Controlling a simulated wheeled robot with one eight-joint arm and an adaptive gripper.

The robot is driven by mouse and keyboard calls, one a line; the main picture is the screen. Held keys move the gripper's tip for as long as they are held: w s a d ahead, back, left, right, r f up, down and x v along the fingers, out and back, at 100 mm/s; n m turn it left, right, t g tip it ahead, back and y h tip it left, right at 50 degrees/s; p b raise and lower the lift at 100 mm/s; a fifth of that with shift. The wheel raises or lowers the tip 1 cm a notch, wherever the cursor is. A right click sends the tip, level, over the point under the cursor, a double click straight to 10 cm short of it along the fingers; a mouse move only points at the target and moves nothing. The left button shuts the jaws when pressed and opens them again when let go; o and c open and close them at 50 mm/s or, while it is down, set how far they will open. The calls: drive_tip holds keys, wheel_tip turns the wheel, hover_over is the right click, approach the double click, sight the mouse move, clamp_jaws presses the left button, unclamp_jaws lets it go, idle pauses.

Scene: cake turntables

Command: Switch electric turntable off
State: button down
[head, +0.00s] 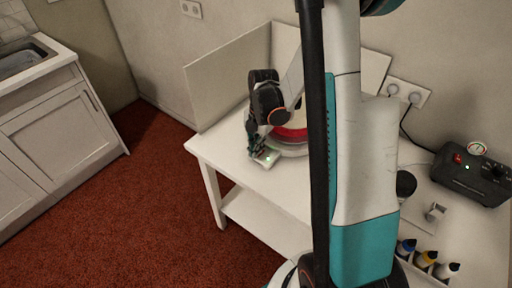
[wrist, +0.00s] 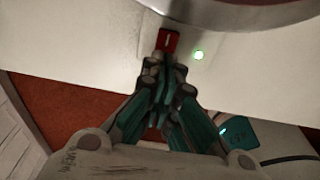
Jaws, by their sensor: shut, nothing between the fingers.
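The electric turntable (head: 291,149) stands on the white table, with a red and pale item on it, partly hidden behind my arm. Its grey rim (wrist: 215,12) crosses the top of the wrist view. In the head view my gripper (head: 256,150) is at the control box.
A dark box (head: 470,174) with a red switch, green light and gauge stands at the right of the table. Several small bottles (head: 427,258) stand at the front right. A wall socket (head: 405,93) with plugs is behind. A white panel (head: 228,78) borders the table's left side.

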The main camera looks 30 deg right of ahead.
drive_tip(key=shift+s+a+f+h+b, duration=0.1)
drive_tip(key=shift+a+f+h+b, duration=0.15)
drive_tip(key=shift+f+h+b, duration=0.3)
drive_tip(key=shift+s+a+f+t+h+b, duration=0.2)
drive_tip(key=shift+t+h+b, duration=0.15)
drive_tip(key=shift+h, duration=0.2)
drive_tip(key=shift+s+a, duration=0.1)
drive_tip(key=shift+s, duration=0.05)
drive_tip(key=shift+f, duration=0.1)
